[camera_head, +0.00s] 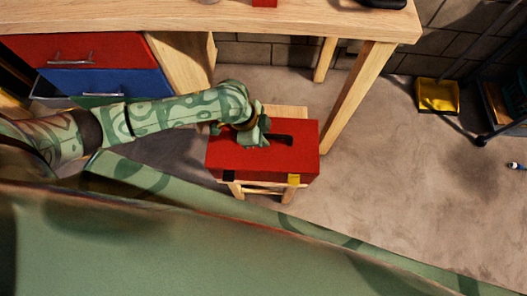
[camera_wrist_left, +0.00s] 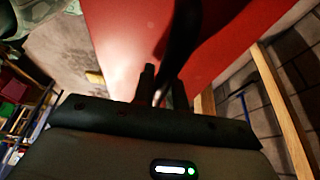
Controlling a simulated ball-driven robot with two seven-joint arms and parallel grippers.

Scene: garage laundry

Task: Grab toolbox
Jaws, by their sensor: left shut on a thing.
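The red toolbox (camera_head: 229,157) sits on a small wooden stool (camera_head: 262,189) in the head view. It has a dark handle (camera_head: 282,139) on its lid and a yellow latch and a dark latch on its front. My left gripper (camera_head: 266,139) is over the lid at the handle. In the left wrist view the fingers (camera_wrist_left: 160,90) are closed around the dark handle (camera_wrist_left: 180,45), with the red lid (camera_wrist_left: 240,30) behind. My arm and gripper hide part of the handle in the head view. My right gripper is not in view.
A wooden workbench (camera_head: 250,20) stands behind, its leg (camera_head: 352,100) close to the toolbox's right. Red and blue drawers (camera_head: 105,82) are at left. A yellow dustpan (camera_head: 437,95) lies at right. The floor (camera_head: 400,190) right of the stool is clear.

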